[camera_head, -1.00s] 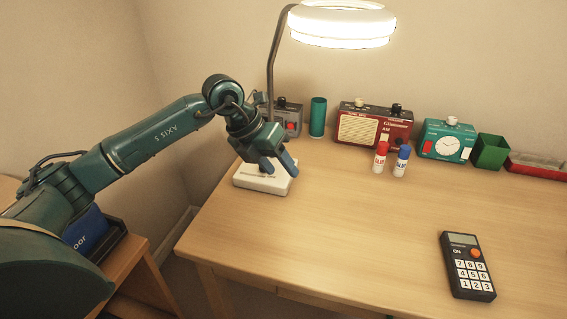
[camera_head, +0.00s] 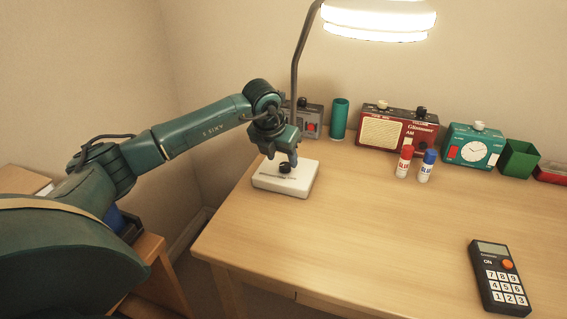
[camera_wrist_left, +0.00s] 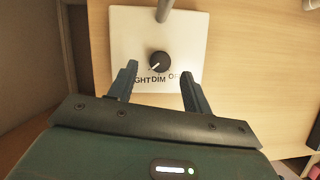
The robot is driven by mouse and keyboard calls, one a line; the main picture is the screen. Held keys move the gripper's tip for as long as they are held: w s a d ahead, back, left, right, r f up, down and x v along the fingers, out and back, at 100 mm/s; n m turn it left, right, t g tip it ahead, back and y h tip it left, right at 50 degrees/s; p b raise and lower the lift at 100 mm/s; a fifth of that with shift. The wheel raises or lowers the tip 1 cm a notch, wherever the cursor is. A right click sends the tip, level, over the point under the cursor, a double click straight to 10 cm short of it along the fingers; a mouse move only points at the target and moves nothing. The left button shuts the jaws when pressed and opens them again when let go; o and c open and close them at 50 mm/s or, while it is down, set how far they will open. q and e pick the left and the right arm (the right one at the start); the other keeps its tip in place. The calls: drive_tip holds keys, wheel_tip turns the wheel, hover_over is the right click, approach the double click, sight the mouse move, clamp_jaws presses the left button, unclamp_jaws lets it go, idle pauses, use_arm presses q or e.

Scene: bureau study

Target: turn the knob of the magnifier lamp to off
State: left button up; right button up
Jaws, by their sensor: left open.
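The magnifier lamp's white base (camera_head: 270,184) stands at the left end of the desk, and its ring head (camera_head: 380,20) glows brightly. The black knob (camera_head: 285,169) is on top of the base. In the left wrist view the knob (camera_wrist_left: 160,62) has a white pointer mark toward the lower left. Beside it I read "GHT", "DIM" and a partly hidden "O". My left gripper (camera_head: 284,155) points down over the base; in the wrist view its open fingers (camera_wrist_left: 159,78) lie either side of the knob's line, slightly short of it. My right gripper is not in view.
Behind the lamp stand a grey box (camera_head: 309,118), a green cylinder (camera_head: 339,119) and a red radio (camera_head: 397,128). The desk's middle is clear.

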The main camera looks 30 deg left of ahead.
sight(284, 165)
use_arm(q)
drive_tip(key=shift+x, duration=1.55)
drive_tip(key=c, duration=1)
